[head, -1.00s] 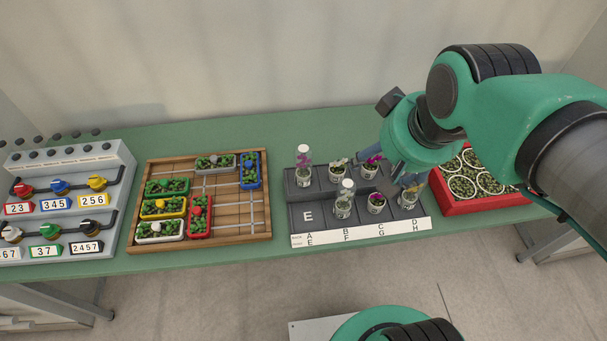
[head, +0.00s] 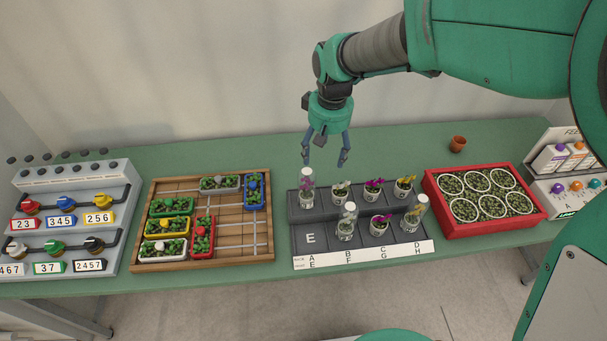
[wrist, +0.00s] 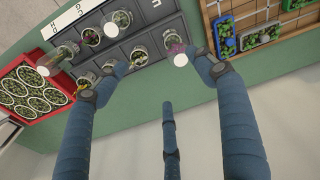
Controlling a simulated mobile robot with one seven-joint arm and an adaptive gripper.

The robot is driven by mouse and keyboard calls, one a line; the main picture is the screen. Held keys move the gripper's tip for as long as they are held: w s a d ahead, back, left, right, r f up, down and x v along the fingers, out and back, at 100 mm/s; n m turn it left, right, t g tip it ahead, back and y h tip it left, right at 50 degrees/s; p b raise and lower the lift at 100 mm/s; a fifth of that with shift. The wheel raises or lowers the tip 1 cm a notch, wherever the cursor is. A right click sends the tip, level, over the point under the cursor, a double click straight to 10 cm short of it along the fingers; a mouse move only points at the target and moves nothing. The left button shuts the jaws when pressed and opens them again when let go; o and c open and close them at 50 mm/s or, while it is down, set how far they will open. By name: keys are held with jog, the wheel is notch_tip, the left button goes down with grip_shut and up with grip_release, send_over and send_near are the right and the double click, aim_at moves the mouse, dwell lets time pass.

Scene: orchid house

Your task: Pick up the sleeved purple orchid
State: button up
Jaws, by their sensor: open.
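The sleeved purple orchid (head: 307,190) stands upright in a clear sleeve at the left end of the black rack's back row, above label A. It also shows in the wrist view (wrist: 174,46), near the tip of the right-hand finger. My gripper (head: 327,161) is open and empty, above and slightly right of this orchid and behind the back row. In the wrist view, my gripper's fingers (wrist: 155,66) are spread wide, with the orchid's white sleeve top between them. Whether a finger touches the sleeve cannot be told.
The black rack (head: 309,238) also holds unsleeved purple orchids (head: 374,190), (head: 380,226), a white one (head: 341,191) and a yellow one (head: 404,187). A sleeved white orchid (head: 347,222) and another sleeved pot (head: 415,213) stand in front. A wooden tray (head: 234,256) is left, a red crate (head: 490,229) right.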

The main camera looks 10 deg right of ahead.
jog(key=n+g, duration=0.1)
send_near(307, 191)
jog(key=w, duration=0.3)
jog(key=shift+w, duration=0.15)
jog(key=shift+f, duration=0.2)
jog(key=shift+f+b, duration=0.3)
jog(key=shift+f, duration=3.85)
jog(key=shift+f+b, duration=0.55)
jog(key=shift+f, duration=2.05)
jog(key=c, duration=1.4)
